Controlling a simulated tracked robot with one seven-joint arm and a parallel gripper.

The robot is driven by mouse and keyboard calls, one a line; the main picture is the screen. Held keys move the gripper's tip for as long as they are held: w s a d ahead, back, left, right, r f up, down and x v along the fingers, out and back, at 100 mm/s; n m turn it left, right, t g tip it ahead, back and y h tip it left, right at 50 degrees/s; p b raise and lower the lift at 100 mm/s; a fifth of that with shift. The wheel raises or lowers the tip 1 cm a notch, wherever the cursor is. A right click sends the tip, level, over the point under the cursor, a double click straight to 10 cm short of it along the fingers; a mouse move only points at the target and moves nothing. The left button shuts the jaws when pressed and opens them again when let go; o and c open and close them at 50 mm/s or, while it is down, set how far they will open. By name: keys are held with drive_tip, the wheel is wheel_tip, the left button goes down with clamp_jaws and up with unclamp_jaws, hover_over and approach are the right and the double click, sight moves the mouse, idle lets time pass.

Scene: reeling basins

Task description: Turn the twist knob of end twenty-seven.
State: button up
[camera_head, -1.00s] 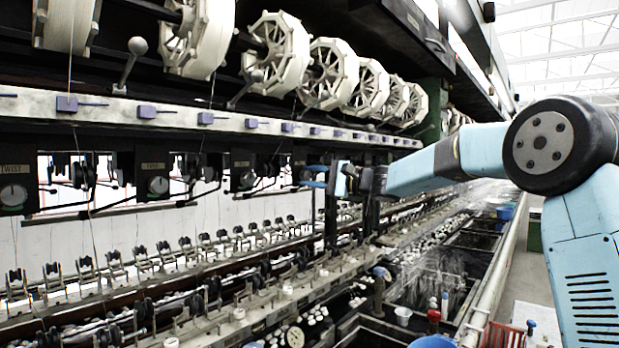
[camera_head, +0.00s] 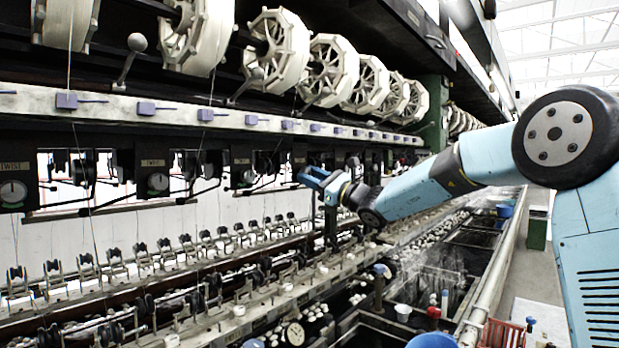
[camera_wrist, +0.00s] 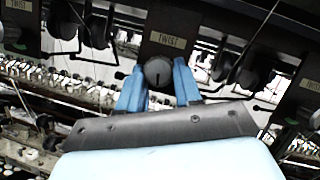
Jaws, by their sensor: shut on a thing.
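In the wrist view a round dark twist knob (camera_wrist: 158,72) with a pointer line sits below a plate marked TWIST (camera_wrist: 168,40). My gripper's blue fingers (camera_wrist: 158,88) stand on either side of the knob and are shut on it. In the head view my gripper (camera_head: 311,177) reaches the row of dark twist boxes from the right. The knob it holds is hidden there behind the fingers. No end number is readable, so I cannot tell which end this is.
A pale rail with purple clips (camera_head: 147,108) and white reels (camera_head: 280,52) lie above. Small spools line the machine below. A blue bucket (camera_head: 432,341) stands at the bottom.

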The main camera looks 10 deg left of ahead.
drive_tip(key=shift+w+d+m+t, duration=0.15)
drive_tip(key=shift+m+t, duration=0.65)
drive_tip(key=shift+m, duration=0.9)
drive_tip(key=o, duration=0.8)
drive_tip(key=shift+o, duration=1.2)
drive_tip(key=v, duration=1.3)
drive_tip(key=shift+s+d, duration=0.25)
drive_tip(key=shift+s, duration=0.05)
drive_tip(key=shift+f, duration=0.15)
